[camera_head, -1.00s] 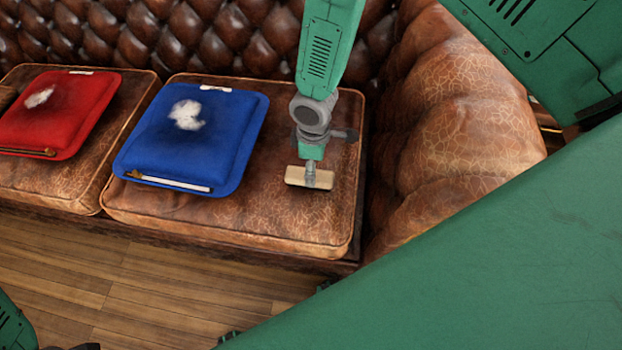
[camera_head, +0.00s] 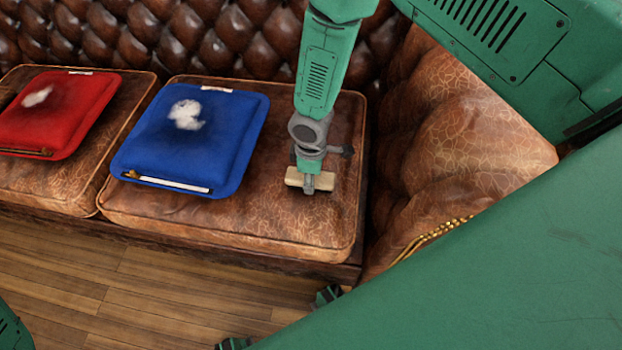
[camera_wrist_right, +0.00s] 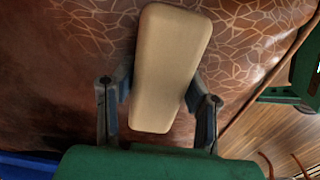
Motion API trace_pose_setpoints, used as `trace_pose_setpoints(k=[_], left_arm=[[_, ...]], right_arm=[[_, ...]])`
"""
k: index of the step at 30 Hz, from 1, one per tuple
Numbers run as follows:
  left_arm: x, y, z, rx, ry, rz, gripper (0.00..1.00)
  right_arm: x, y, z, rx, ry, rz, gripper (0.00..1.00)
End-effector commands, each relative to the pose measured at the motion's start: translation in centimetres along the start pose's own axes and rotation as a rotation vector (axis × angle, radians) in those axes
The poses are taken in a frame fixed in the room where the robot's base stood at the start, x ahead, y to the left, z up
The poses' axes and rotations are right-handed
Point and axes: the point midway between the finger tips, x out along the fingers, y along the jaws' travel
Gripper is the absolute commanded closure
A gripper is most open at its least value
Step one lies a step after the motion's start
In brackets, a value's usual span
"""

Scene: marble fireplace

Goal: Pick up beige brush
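The beige brush (camera_head: 296,178) lies on the right end of the brown leather seat cushion. In the right wrist view the beige brush (camera_wrist_right: 168,70) shows as a long pale block lying lengthwise between the two fingers. My right gripper (camera_head: 309,182) points down at the middle of the brush and covers part of it. In the right wrist view the fingers of my right gripper (camera_wrist_right: 159,95) stand at the brush's two long sides, very near its edges. Whether they press on it is unclear.
A blue cushion (camera_head: 185,150) lies left of the brush, with a pale slim object (camera_head: 175,184) along its front edge. A red cushion (camera_head: 75,105) lies farther left. The leather armrest (camera_head: 440,130) rises on the right. Wooden floor (camera_head: 120,285) lies below the seat.

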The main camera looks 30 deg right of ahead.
Motion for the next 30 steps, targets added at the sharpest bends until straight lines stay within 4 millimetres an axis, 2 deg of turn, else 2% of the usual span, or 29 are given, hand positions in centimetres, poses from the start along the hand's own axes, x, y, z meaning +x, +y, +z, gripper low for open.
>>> trace_pose_setpoints(k=[5, 8, 18, 21, 25, 30], left_arm=[[0.0, 0.0, 0.0, 0.0, 0.0, 0.0, 1.0], [-0.4, 0.0, 0.0, 0.0, 0.0, 0.0, 1.0], [-2.8, 0.0, -0.1, 0.0, 0.0, 0.0, 1.0], [-3.2, 0.0, -0.2, 0.0, 0.0, 0.0, 1.0], [-3.4, 0.0, -0.2, 0.0, 0.0, 0.0, 1.0], [-3.4, 0.0, -0.2, 0.0, 0.0, 0.0, 1.0]], right_arm=[[-0.1, 0.0, 0.0, 0.0, 0.001, 0.0, 0.97], [-0.9, 0.1, 0.0, 0.0, 0.001, 0.001, 0.97], [-7.6, 0.1, 0.0, 0.001, 0.003, 0.002, 0.97], [-9.0, 0.1, 0.0, 0.001, 0.002, 0.001, 0.97], [-9.9, 0.0, 0.0, 0.0, 0.0, 0.0, 0.97], [-10.1, 0.0, 0.0, 0.0, 0.0, -0.001, 0.97]])
